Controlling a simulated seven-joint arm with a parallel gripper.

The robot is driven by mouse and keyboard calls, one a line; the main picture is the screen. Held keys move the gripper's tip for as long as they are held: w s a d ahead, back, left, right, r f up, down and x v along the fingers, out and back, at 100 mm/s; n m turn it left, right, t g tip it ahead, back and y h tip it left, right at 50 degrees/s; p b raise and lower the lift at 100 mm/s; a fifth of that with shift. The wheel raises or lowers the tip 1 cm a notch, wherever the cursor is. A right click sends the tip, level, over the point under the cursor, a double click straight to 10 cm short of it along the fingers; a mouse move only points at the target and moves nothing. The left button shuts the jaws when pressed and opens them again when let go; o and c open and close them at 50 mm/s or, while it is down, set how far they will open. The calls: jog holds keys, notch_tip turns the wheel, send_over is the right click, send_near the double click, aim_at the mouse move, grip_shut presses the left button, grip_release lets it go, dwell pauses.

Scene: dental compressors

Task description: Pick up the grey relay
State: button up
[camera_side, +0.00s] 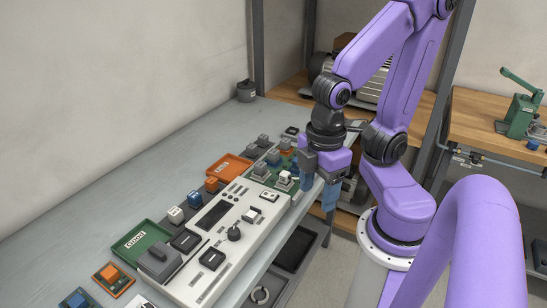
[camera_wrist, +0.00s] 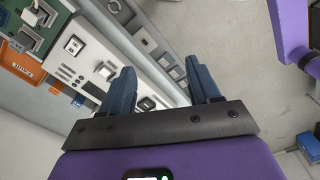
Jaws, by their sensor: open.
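Several small grey blocks stand around the green circuit board (camera_side: 280,180) in the side view, among them a grey block (camera_side: 260,168) at the board's left edge and another grey block (camera_side: 263,140) farther back. I cannot tell which one is the grey relay. My gripper (camera_side: 316,184) hangs at the right edge of the bench beside the board, its blue fingers apart and empty. In the wrist view my gripper (camera_wrist: 160,65) is open over the bench edge and the trays below.
A white control panel (camera_side: 218,242) lies in front of the board. An orange tray (camera_side: 229,167) and a green tray (camera_side: 141,241) lie along its left. Blue, white and orange blocks stand nearby. The bench's left side is clear. Dark bins (camera_side: 295,249) sit below the edge.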

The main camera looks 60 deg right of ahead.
jog(key=w+r+m, duration=0.2)
jog(key=w+m, duration=0.6)
jog(key=w, duration=0.1)
jog(key=m, duration=2.2)
send_over(274, 151)
jog(key=f, duration=1)
jog(key=shift+w+f, duration=0.25)
jog(key=shift+w, duration=0.1)
jog(key=shift+s+f, duration=0.15)
jog(key=shift+f, duration=1.2)
jog(key=shift+s+f, duration=0.1)
jog(key=shift+f, duration=1.25)
jog(key=c, duration=1.1)
